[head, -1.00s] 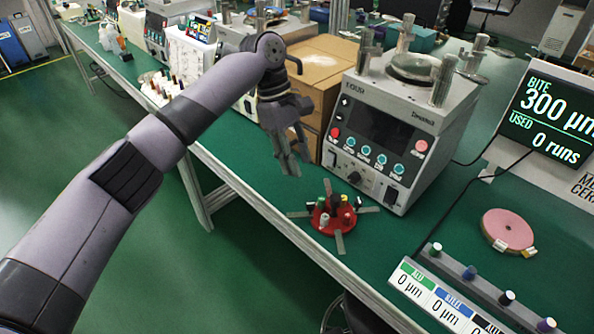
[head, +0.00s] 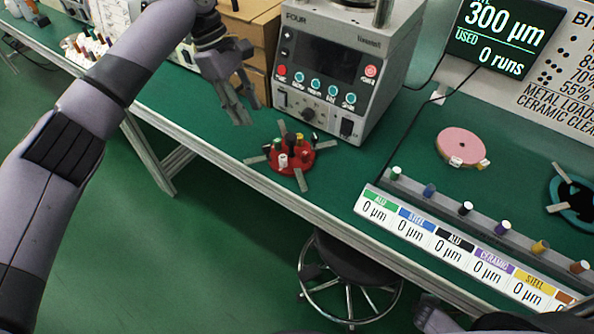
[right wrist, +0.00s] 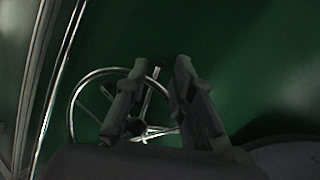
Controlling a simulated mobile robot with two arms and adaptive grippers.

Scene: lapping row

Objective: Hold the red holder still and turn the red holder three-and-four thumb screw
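The red holder (head: 305,161) lies on the green bench in the head view, just in front of the grey machine. It is round, carries several small coloured pegs or screws, and flat grey strips stick out around it. I cannot tell which is the three-and-four thumb screw. My left gripper (head: 244,108) hangs above the bench, up and left of the holder, apart from it and empty, with its fingers spread. My right gripper (right wrist: 160,78) is open and empty in the right wrist view, over the floor and the stool's ring.
The grey machine (head: 330,70) stands behind the holder, with cardboard boxes (head: 258,40) to its left. A pink disc (head: 462,147) and a labelled rail with coloured knobs (head: 470,235) are to the right. A stool (head: 350,270) stands below the bench's front edge.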

